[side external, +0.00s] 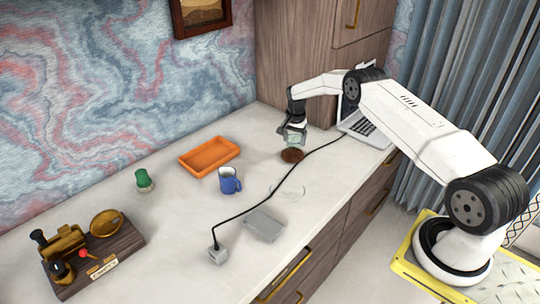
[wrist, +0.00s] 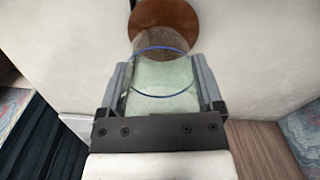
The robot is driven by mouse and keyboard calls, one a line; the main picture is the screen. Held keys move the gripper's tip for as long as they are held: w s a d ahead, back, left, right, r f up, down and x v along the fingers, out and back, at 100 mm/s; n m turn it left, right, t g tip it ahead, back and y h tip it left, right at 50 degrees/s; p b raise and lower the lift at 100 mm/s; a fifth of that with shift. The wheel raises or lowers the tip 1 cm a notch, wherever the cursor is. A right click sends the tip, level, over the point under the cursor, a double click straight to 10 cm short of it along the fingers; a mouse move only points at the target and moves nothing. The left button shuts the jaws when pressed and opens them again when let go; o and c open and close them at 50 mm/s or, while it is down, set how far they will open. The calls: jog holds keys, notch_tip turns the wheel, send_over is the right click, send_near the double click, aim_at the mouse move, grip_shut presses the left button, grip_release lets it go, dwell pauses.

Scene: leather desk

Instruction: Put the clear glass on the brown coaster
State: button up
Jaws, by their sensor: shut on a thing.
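The clear glass (wrist: 160,75) is between the fingers of my gripper (wrist: 163,85) in the wrist view, with a blue line at its rim. My gripper is shut on it. The brown coaster (wrist: 163,22) is a round disc lying beyond the glass in the wrist view, partly covered by the glass's far part. In the side view my gripper (side external: 293,139) holds the glass above the counter, just above and slightly behind the coaster (side external: 292,156). I cannot tell the exact gap between the glass and the coaster.
A laptop (side external: 367,127) stands behind to the right.

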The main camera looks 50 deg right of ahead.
aim_at(293, 145)
jog(key=shift+f, duration=0.1)
jog(key=shift+w+d+f, duration=0.1)
jog(key=shift+w+f, duration=0.15)
jog(key=shift+f, duration=1.45)
jog(key=shift+f, duration=0.15)
jog(key=o, duration=1.1)
notch_tip(293, 145, up, 12)
